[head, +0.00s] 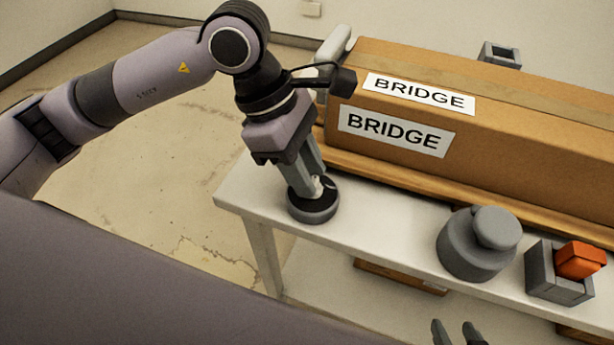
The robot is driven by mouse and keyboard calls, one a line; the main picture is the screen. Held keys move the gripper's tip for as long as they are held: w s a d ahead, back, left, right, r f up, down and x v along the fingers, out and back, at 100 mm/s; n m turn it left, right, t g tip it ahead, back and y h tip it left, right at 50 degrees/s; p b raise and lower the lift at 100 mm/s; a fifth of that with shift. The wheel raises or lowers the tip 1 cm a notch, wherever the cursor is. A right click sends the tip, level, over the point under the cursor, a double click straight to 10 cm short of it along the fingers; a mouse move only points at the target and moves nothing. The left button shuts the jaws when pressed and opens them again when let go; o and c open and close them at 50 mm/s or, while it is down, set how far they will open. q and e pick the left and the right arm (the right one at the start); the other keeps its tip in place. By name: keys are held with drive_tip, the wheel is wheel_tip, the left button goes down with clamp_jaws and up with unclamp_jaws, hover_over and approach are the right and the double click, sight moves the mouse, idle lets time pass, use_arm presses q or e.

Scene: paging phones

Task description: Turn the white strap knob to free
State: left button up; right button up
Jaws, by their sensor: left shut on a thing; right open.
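The white strap knob (328,189) shows as a small pale part on top of a dark round base (313,208) near the left end of the white table. My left gripper (312,187) points down and is shut on the knob, with its fingers hiding most of it. I cannot read the knob's setting. My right gripper (460,334) is open and empty at the bottom edge of the view, in front of the table, and only its fingertips show.
A long brown box (480,145) labelled BRIDGE lies along the back of the white table (385,215). A grey round device (470,250) and a grey holder (545,285) with an orange block (580,260) stand to the right. Bare tabletop separates the knob's base and the grey device.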

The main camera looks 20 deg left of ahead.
use_arm(q)
drive_tip(key=n+t+b, duration=0.1)
drive_tip(key=n+b, duration=0.2)
drive_tip(key=n, duration=0.1)
drive_tip(key=shift+s+f+n+t+b, duration=0.2)
drive_tip(key=shift+n+t+b, duration=0.1)
drive_tip(key=shift+t+b, duration=0.1)
drive_tip(key=n+b, duration=0.1)
drive_tip(key=n+t+y+b, duration=0.1)
drive_tip(key=shift+s+d+r+n, duration=0.1)
drive_tip(key=shift+d+r+n, duration=0.05)
drive_tip(key=shift+n, duration=0.65)
drive_tip(key=shift+n+b, duration=0.3)
drive_tip(key=shift+b, duration=0.05)
drive_tip(key=shift+r, duration=0.1)
drive_tip(key=o, duration=1.1)
drive_tip(key=shift+c, duration=0.2)
